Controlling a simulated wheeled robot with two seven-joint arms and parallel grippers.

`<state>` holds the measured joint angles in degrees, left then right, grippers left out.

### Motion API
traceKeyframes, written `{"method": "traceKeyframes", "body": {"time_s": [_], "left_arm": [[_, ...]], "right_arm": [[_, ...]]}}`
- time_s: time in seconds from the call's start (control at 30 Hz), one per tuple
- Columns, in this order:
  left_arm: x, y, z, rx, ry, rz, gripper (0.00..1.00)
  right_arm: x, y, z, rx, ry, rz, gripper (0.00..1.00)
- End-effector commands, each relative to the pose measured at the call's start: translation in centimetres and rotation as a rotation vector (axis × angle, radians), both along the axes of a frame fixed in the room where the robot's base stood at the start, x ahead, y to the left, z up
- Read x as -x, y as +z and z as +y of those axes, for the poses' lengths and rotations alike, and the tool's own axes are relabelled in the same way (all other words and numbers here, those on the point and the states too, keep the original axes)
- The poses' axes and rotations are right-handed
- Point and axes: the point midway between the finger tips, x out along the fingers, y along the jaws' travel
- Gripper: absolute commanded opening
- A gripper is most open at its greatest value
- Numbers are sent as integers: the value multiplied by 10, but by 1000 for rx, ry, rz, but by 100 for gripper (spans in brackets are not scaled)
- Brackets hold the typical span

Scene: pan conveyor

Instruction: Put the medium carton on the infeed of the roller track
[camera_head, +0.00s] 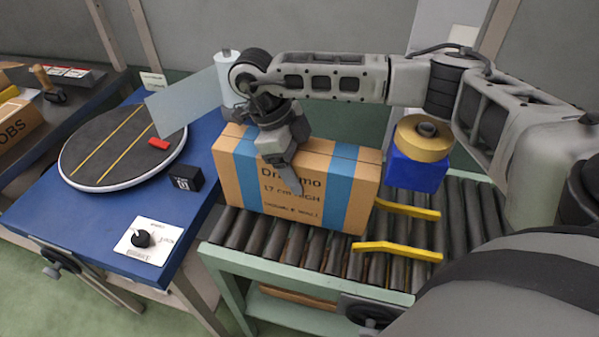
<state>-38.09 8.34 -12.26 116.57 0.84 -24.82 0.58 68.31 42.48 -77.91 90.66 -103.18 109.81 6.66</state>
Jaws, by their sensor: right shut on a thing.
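The brown carton (345,182) with blue bands and printed lettering stands upright at the left end of the roller track (390,232). Its base appears to be at the rollers, but I cannot tell if its full weight rests there. My right gripper (287,165) reaches down over the carton's top edge and is shut on it. One finger lies against the lettered near face; the other finger is hidden. My left gripper is not in view.
Two yellow guide bars (398,250) lie over the rollers right of the carton. A blue box (416,172) with a tape roll (423,138) stands behind the track. At left, a blue table (60,215) bears a round dark turntable (105,165) and a black cube (186,178).

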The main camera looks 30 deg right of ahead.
Motion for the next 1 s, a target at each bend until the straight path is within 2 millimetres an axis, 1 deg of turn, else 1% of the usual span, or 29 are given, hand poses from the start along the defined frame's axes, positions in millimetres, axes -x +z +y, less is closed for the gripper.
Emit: {"method": "traceKeyframes", "body": {"time_s": [0.03, 0.07, 0.23, 0.43, 0.47, 0.5, 0.53, 0.8, 0.87, 0.93, 1.0], "left_arm": [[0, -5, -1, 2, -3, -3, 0], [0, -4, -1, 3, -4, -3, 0], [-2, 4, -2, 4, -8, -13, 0], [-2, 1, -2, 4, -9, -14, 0], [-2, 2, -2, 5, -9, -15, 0], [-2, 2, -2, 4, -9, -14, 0], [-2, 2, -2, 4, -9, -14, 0], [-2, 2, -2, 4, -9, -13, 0], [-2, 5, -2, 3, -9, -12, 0], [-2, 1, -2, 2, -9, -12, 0], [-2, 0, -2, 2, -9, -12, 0]], "right_arm": [[-1, -9, 0, -1, -1, -3, 29], [-1, -11, 0, -1, -1, -4, 29], [-1, -8, 0, -1, -1, -5, 29], [-1, -12, 0, -1, -1, -5, 29], [-1, -13, 0, 1, -1, -3, 78], [-1, -12, 0, 1, -1, -3, 89], [-1, -12, 0, 1, -1, -3, 94], [0, -11, 0, 1, -1, -3, 94], [-1, -8, 0, 1, -1, -3, 94], [-3, -4, 2, 0, -1, -5, 94], [-7, 6, 5, 0, -1, -8, 94]]}}
